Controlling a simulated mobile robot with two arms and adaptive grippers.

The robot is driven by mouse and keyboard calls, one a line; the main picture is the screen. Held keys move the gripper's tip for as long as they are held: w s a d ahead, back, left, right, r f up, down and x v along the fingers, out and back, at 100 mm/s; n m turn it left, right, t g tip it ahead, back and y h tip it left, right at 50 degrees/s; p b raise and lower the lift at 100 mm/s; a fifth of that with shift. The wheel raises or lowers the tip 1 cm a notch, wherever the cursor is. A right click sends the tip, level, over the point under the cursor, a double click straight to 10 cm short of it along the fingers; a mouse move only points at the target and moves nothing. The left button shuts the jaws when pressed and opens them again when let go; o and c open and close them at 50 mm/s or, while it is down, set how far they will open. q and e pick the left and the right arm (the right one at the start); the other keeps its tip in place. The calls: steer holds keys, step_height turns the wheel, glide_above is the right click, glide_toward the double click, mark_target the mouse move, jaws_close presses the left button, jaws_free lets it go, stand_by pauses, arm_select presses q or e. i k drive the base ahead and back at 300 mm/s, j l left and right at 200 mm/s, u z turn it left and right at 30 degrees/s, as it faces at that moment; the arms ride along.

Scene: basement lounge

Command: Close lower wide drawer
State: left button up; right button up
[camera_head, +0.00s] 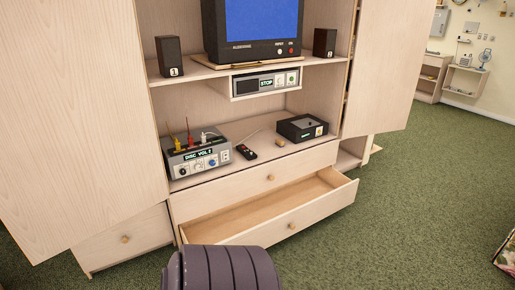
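The lower wide drawer (305,215) is at the bottom middle of the pale wood cabinet. It is pulled out, and its empty-looking inside shows. Its front panel has a small round knob (292,226) right of centre. The front slants, with the right end higher in the picture. A dark ribbed rounded shape at the bottom edge stands before the lower left part of the drawer front and hides some of it. Neither of my grippers is in view.
The upper wide drawer (240,188) above is shut. Large cabinet doors (70,100) stand open on both sides. Green carpet (420,200) is free on the right.

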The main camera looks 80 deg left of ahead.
mark_target(266, 219)
steer(key=u, duration=2.05)
